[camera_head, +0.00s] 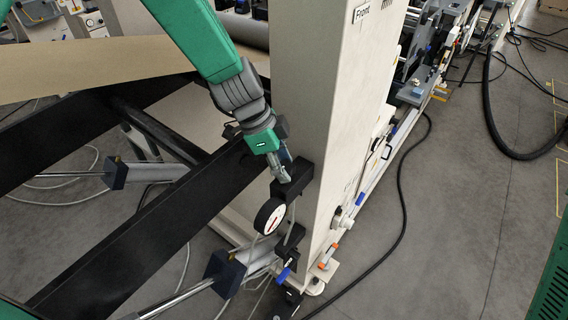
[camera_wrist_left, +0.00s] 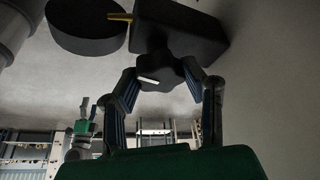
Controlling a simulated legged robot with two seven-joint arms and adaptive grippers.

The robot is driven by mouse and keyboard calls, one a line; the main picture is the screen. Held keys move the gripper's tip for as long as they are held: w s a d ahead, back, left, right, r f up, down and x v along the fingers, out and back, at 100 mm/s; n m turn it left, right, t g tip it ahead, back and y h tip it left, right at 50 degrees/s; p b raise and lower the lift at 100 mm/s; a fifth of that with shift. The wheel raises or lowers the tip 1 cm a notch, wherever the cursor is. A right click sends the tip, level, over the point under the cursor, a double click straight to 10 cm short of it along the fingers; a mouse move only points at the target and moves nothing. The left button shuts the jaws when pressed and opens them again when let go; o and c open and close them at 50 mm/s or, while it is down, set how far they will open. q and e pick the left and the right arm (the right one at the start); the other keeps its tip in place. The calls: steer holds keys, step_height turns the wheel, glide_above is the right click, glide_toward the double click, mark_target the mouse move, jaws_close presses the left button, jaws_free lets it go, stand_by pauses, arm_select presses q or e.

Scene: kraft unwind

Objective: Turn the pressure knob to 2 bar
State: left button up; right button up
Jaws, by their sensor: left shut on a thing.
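The pressure gauge (camera_head: 270,216), a round black housing with a white face and a red needle, sits on the black regulator body (camera_head: 297,182) on the side of the pale machine column. I cannot read its scale. My left gripper (camera_head: 284,174) reaches down from above to the regulator. In the left wrist view, the dark lobed pressure knob (camera_wrist_left: 160,72) with a pale mark lies between the two fingers of my left gripper (camera_wrist_left: 168,80), which is shut on it. The regulator body (camera_wrist_left: 185,25) and the back of the gauge (camera_wrist_left: 85,25) show beyond. My right gripper is not in view.
The pale column (camera_head: 325,110) stands directly right of the regulator. Black frame beams (camera_head: 130,225) cross on the left, under a brown paper web (camera_head: 100,65). A blue-handled valve (camera_head: 284,274) is below. A black cable (camera_head: 403,200) runs over the open floor at right.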

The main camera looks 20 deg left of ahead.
arm_select(q)
steer(key=n+t, duration=0.1)
steer(key=n, duration=0.2)
steer(key=shift+r, duration=0.1)
steer(key=shift+w+n+t+y+p, duration=0.1)
steer(key=shift+n+t+y+p, duration=0.35)
steer(key=shift+n, duration=0.85)
steer(key=shift+w+n+t+y+p, duration=0.1)
steer(key=shift+n+t+y+p, duration=0.3)
steer(key=shift+n, duration=0.9)
steer(key=o, duration=1.1)
steer(key=shift+o, duration=0.2)
steer(key=shift+d, duration=0.1)
steer(key=shift+s, duration=0.1)
steer(key=shift+r, duration=0.1)
steer(key=v, duration=1.1)
steer(key=shift+r, duration=0.3)
